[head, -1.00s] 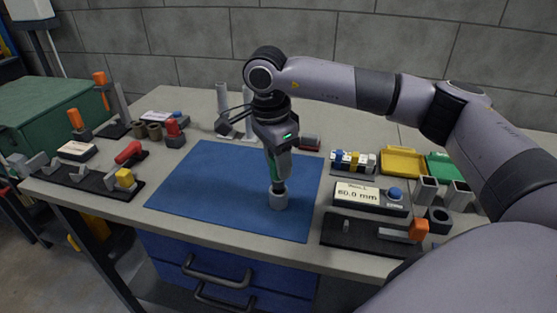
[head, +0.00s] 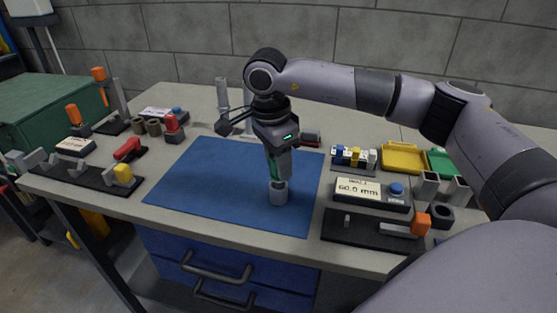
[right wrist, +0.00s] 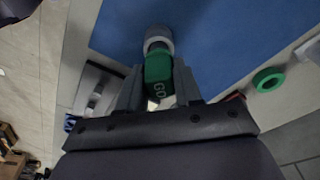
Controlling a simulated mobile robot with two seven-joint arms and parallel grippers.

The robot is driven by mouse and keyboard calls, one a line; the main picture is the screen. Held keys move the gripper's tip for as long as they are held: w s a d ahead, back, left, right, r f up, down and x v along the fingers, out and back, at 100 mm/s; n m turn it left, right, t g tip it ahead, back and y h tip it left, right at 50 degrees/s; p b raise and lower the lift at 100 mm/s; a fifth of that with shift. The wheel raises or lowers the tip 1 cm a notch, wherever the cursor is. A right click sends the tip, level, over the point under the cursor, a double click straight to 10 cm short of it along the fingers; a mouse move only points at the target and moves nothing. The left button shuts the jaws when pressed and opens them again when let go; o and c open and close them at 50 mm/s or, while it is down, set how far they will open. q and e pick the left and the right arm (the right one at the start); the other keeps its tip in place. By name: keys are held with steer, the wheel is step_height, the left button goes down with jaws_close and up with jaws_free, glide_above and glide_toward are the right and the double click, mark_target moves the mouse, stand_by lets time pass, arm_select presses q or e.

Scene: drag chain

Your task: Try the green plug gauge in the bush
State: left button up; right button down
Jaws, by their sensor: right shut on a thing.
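My right gripper (head: 277,179) is shut on the green plug gauge (right wrist: 158,68), which has "GO" on its handle. It holds the gauge upright over the blue mat (head: 225,185). The bush (head: 278,196) is a short grey cylinder standing on the mat, directly below the gauge. It also shows in the right wrist view (right wrist: 156,32), in line with the gauge's far end. The gauge's lower end meets the bush's top; how deep it sits inside is hidden. My left gripper is in neither view.
Clamps and fixtures stand at left. A green ring (right wrist: 268,80) shows in the wrist view.

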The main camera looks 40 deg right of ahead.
steer(key=shift+f+b, duration=0.8)
steer(key=shift+f, duration=0.4)
steer(key=shift+r, duration=0.1)
stand_by(1.0)
steer(key=shift+r+p, duration=2.9)
steer(key=shift+r, duration=1.15)
